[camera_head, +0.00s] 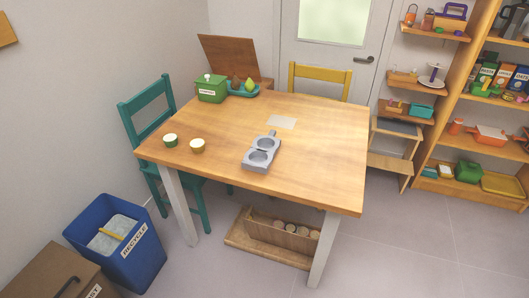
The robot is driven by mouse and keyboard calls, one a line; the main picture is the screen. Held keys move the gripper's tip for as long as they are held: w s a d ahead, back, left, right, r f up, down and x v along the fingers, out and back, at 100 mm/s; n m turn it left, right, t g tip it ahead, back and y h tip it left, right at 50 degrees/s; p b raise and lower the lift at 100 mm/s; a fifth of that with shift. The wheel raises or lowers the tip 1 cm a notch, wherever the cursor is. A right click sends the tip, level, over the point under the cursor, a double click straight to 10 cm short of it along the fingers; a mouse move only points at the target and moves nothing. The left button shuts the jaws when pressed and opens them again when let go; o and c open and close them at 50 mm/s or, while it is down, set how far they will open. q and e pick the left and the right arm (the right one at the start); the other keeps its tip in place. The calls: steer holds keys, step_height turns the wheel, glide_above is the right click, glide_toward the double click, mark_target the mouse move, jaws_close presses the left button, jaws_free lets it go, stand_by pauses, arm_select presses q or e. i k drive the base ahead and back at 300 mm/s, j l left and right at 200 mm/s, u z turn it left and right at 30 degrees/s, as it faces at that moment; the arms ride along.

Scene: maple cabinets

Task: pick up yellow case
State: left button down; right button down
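No object in view is clearly a yellow case. A flat yellow tray-like thing (503,184) lies on the bottom shelf at the far right; it is too small to tell whether it is a case. Neither of my grippers is in view.
A wooden table (325,150) fills the middle, with a grey two-cup holder (262,155), two small cups and a green box (211,88) on it. Teal (128,113) and yellow (320,73) chairs stand beside it. A shelf unit (452,95) stands right. Floor at lower right is clear.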

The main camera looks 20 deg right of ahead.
mark_target(197, 144)
steer(key=i+j, duration=0.25)
steer(key=i, duration=0.2)
steer(key=i+j, duration=0.25)
steer(key=i, duration=0.15)
